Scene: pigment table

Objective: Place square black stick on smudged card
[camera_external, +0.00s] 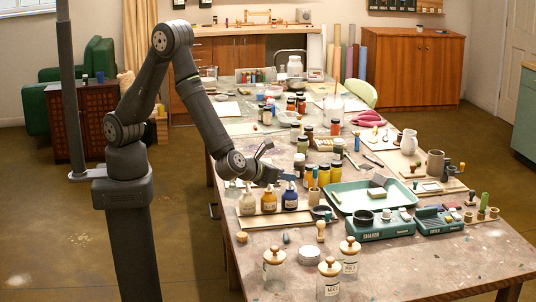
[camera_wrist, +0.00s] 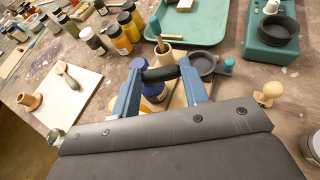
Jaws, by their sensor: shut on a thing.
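My gripper (camera_wrist: 160,76) has its two blue fingers shut on a short, dark black stick (camera_wrist: 160,74). The stick lies crosswise between the fingertips, above the table and the blue bottle (camera_wrist: 154,90). In the external view my gripper (camera_external: 283,178) is above the row of pigment bottles near the table's left edge; the stick is too small to make out there. No card with a clear smudge can be picked out. A pale board (camera_wrist: 62,98) at the left of the wrist view bears a handled tool and a brown cup; I cannot tell whether it is the smudged card.
The green tray (camera_external: 345,198) lies right of my gripper. The Shaker box (camera_external: 380,229) stands in front of it. Knobbed jars (camera_external: 349,255) stand at the near edge. Pigment jars (camera_wrist: 119,39) crowd the upper left of the wrist view. The table's near right is bare.

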